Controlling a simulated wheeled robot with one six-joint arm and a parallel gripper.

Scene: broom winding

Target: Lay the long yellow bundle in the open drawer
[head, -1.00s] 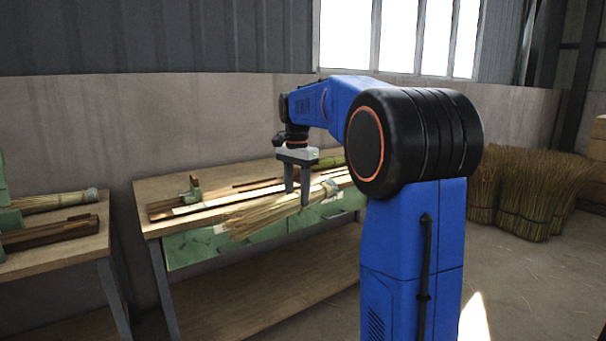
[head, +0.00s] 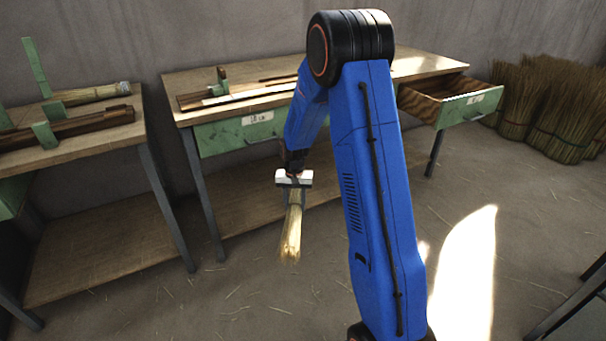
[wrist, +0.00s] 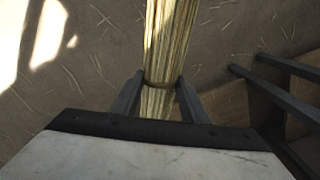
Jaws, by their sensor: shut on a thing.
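The long yellow bundle (head: 291,232) of straw is held in my gripper (head: 292,190), clear of the table and in front of it, over the floor. In the head view its brushy end points down toward the viewer. The wrist view shows the bundle (wrist: 168,45) between the two fingers of my gripper (wrist: 162,85), near a binding. Its other end is hidden. The open drawer (head: 450,103) is green with a wooden inside and sticks out at the table's right end. My gripper is to the left of it and apart from it.
The wooden table (head: 190,82) holds dark wooden strips and a pale one. A closed green drawer (head: 235,135) is at its left. Another bench (head: 100,150) stands at the left. Straw sheaves (head: 550,105) stand at the right. The floor in front is mostly clear.

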